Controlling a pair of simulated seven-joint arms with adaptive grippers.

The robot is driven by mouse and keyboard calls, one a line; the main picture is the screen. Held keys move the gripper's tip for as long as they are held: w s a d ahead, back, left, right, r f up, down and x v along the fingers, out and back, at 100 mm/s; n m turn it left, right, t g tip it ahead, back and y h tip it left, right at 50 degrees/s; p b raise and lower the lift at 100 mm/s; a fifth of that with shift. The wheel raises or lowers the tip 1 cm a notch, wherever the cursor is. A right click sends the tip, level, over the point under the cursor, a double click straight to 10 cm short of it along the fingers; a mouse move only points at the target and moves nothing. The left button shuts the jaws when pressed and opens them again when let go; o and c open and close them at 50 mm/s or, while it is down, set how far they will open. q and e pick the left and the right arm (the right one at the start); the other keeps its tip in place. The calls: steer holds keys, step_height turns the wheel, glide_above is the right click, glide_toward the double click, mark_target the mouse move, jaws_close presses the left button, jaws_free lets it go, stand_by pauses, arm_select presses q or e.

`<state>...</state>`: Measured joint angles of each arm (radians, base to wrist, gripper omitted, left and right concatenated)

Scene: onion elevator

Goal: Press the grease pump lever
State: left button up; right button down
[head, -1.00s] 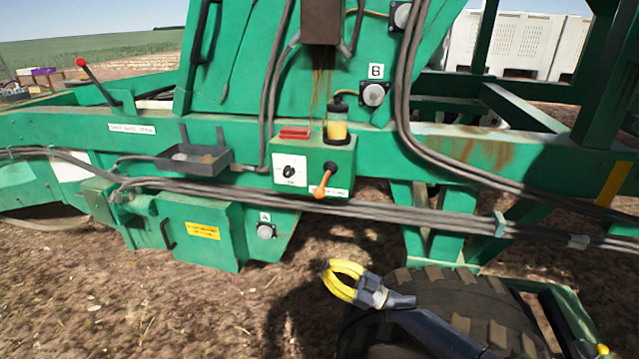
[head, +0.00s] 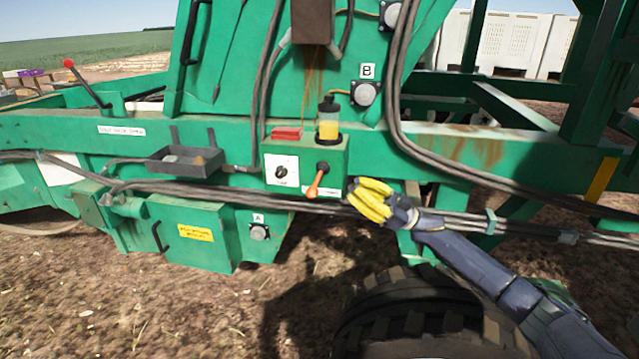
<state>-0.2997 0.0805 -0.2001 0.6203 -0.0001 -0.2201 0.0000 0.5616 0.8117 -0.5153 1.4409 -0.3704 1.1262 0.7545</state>
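The grease pump lever (head: 316,183) is a short lever with an orange grip and a dark pivot. It hangs down, slightly tilted, on the front of a green box. A clear reservoir with yellow grease (head: 328,121) and a black cap stands on top of the box. My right gripper (head: 352,194), with yellow fingers, is just right of the lever, with a small gap between them in the picture. Its fingers look close together, but whether they are open or shut is unclear. My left gripper is out of view.
A black knob (head: 281,172) on a white plate sits left of the lever, with a red block (head: 286,133) above. Cables (head: 240,192) run across just below the lever. A grey tray (head: 185,161) juts out at left. A large tyre (head: 420,310) is below my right arm.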

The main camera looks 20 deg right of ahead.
mark_target(317, 180)
steer(key=w+a+r, duration=0.1)
steer(key=w+a, duration=0.3)
steer(key=a, duration=0.4)
steer(key=shift+w+a, duration=0.15)
steer(key=shift+w, duration=0.1)
stand_by(0.4)
steer(key=shift+f, duration=0.1)
